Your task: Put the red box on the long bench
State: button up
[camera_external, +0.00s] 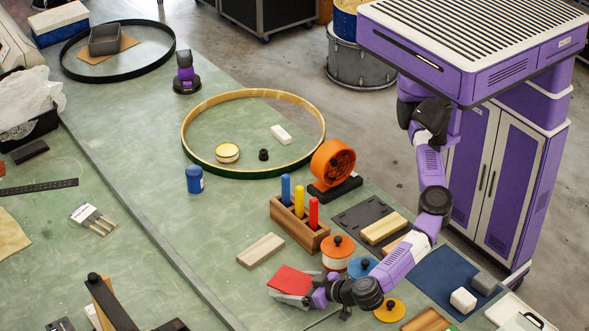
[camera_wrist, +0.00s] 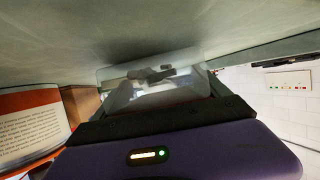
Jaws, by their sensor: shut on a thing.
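A raised grey strip (camera_external: 165,245) runs along the bench. Clear green surface lies left of the wooden block.

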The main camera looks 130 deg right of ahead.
jog(key=shift+f, duration=0.15)
jog(key=o, duration=1.5)
jog(key=shift+o, duration=0.2)
jog(key=shift+r, duration=0.2)
jog(key=v, duration=1.2)
jog(key=shift+s, duration=0.1)
